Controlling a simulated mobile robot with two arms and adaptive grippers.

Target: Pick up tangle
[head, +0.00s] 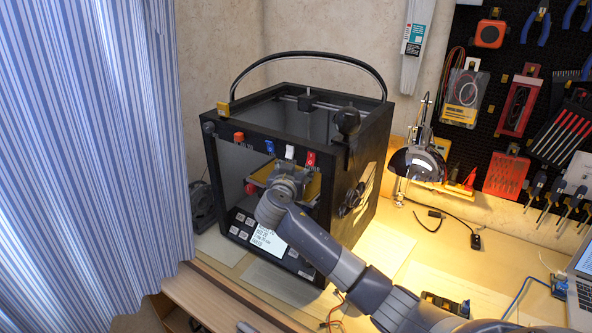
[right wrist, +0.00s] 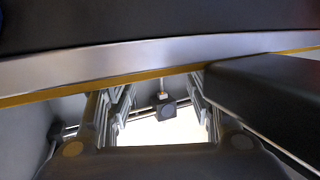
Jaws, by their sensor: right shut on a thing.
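My right gripper (head: 266,173) reaches through the open front of the black 3D printer (head: 372,150), at the yellow-edged print bed (head: 312,190). In the right wrist view the gripper (right wrist: 155,100) has its fingers pointing up into the printer, and a grey bar with an amber edge (right wrist: 130,75) crosses in front of them. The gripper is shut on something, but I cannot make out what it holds. I cannot pick out a tangle in either view; the gripper and wrist cover part of the bed. My left gripper is not in view.
Blue, white and red switches (head: 290,152) line the printer's top front, with a display (head: 268,241) below. A striped curtain (head: 85,150) hangs left. A lamp (head: 417,163) and cables stand on the desk right of the printer. A pegboard (head: 520,50) of tools is behind.

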